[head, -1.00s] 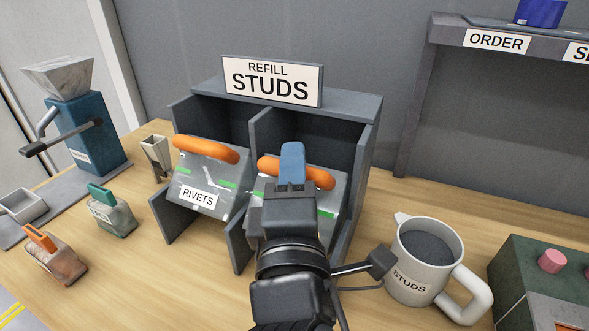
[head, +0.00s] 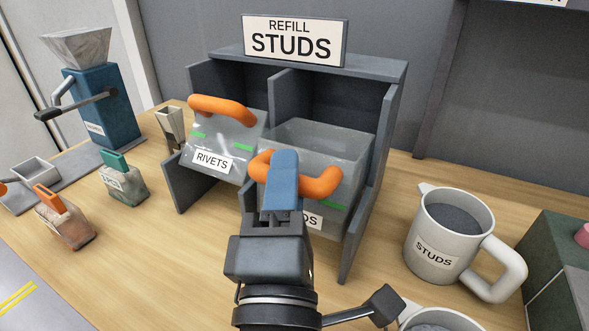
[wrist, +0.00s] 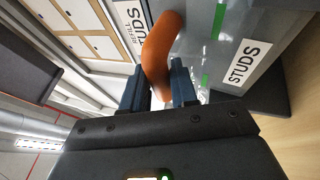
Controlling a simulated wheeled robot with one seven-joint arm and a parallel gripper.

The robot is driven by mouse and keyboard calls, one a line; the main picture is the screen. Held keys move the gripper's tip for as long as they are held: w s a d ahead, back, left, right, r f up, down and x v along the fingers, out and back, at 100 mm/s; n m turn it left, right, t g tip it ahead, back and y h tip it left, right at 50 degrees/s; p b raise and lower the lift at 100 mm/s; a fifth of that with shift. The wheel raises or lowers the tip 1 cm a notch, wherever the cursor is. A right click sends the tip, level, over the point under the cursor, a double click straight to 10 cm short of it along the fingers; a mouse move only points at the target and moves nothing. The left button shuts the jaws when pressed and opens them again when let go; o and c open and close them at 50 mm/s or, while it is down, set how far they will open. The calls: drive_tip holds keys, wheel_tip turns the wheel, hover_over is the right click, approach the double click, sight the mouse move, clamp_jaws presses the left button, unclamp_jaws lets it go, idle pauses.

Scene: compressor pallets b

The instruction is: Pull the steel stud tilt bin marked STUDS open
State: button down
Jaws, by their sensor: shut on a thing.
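The clear STUDS tilt bin (head: 325,150) is in the right bay of the dark grey cabinet (head: 392,75). It is tipped forward, its open top showing, and its STUDS label is mostly hidden behind my gripper in the head view. The label (wrist: 243,62) shows whole in the wrist view. My gripper (head: 283,165) is shut on the bin's orange handle (head: 322,184), with one blue finger in front. In the wrist view, my gripper (wrist: 160,85) has its blue fingers on either side of the handle (wrist: 160,50).
The RIVETS bin (head: 228,140) stands in the left bay. A STUDS jug (head: 432,240) is to the right of the cabinet, with another jug partly in view at the bottom. Small scoops and a blue hopper machine (head: 105,110) are at left. A REFILL STUDS sign (head: 293,40) tops the cabinet.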

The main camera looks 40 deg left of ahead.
drive_tip(key=shift+s+d+f, duration=0.1)
drive_tip(key=shift+s+f, duration=0.25)
drive_tip(key=shift+f, duration=0.45)
drive_tip(key=c, duration=1.2)
unclamp_jaws()
drive_tip(key=shift+c, duration=0.2)
drive_tip(key=shift+r, duration=0.25)
